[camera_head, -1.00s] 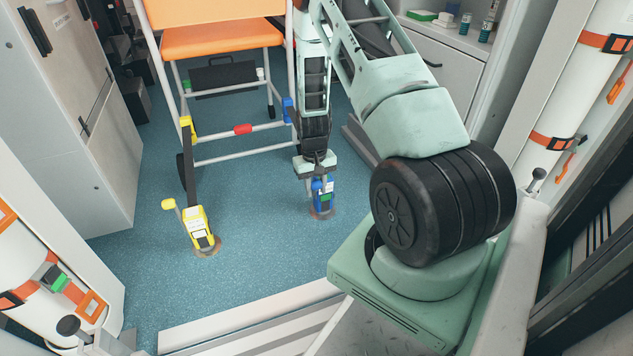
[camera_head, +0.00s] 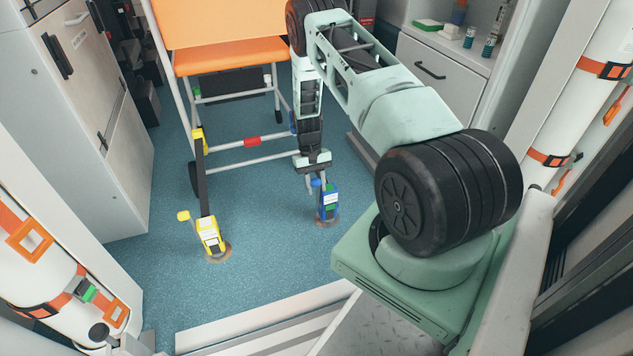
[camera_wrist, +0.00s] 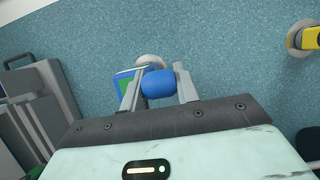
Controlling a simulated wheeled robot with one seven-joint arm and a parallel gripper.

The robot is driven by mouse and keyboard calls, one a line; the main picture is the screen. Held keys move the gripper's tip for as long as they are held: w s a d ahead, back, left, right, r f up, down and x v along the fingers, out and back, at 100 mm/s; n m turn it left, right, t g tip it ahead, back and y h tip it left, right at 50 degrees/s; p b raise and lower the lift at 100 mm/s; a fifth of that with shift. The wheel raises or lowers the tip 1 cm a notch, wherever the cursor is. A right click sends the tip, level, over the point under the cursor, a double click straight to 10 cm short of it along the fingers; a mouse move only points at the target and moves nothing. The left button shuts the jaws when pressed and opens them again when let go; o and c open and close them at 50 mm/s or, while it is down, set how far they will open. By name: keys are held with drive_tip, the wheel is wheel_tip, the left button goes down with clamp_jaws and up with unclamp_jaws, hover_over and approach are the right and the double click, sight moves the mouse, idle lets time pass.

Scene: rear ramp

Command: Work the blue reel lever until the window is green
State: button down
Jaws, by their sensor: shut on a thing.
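The blue reel (camera_head: 328,203) stands on the blue floor, with a white label and green patches on its body; I cannot tell which patch, if any, is the window. Its lever ends in a rounded blue knob (camera_head: 316,183) at the reel's upper left. My gripper (camera_head: 313,184) reaches down from above and is shut on this knob. In the wrist view, the knob (camera_wrist: 158,84) sits between my two grey fingers (camera_wrist: 157,90). Part of the reel's body (camera_wrist: 125,82), with a green face, shows behind the left finger.
A yellow reel (camera_head: 210,238) with its own lever stands on the floor to the left, its strap running up to the orange chair's frame (camera_head: 245,163). White cabinets stand on both sides. Open floor (camera_head: 265,245) lies between the reels.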

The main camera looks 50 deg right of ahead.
drive_tip(key=shift+w+d, duration=0.1)
drive_tip(key=shift+w, duration=0.2)
drive_tip(key=c, duration=1.1)
unclamp_jaws()
drive_tip(key=shift+o, duration=0.3)
drive_tip(key=shift+s, duration=0.1)
drive_tip(key=shift+r, duration=0.1)
drive_tip(key=p+v, duration=0.7)
drive_tip(key=v, duration=1)
drive_tip(key=shift+r, duration=0.25)
